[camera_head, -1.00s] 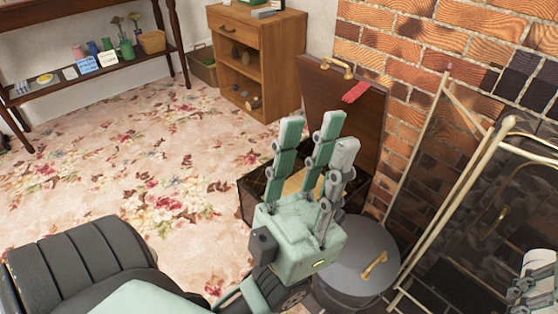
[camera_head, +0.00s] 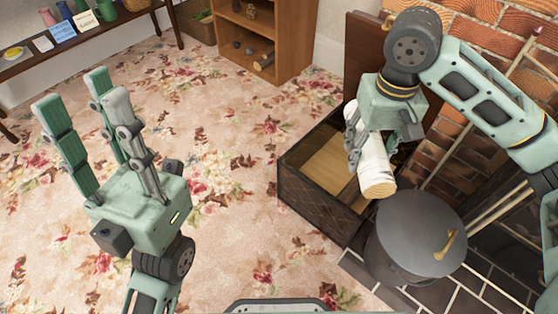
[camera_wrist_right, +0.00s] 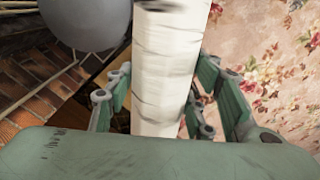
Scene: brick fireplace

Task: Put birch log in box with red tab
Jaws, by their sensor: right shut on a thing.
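A white birch log (camera_head: 371,165) with dark streaks is held in my right gripper (camera_head: 368,148), tilted, above the right side of the open box. It also fills the middle of the right wrist view (camera_wrist_right: 165,70), between the fingers. The dark wooden box (camera_head: 318,202) stands on the floor with its lid (camera_head: 362,55) raised at the back. Its inside is partly visible, with a pale brown bottom. The red tab is hidden behind my right arm. My left gripper (camera_head: 82,108) is open and empty over the carpet, well left of the box.
A grey lidded bucket (camera_head: 415,235) with a brass handle stands against the box's front right. A wooden cabinet (camera_head: 275,40) stands behind, and a side table (camera_head: 85,40) is at the far left. The floral carpet (camera_head: 235,170) between is clear.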

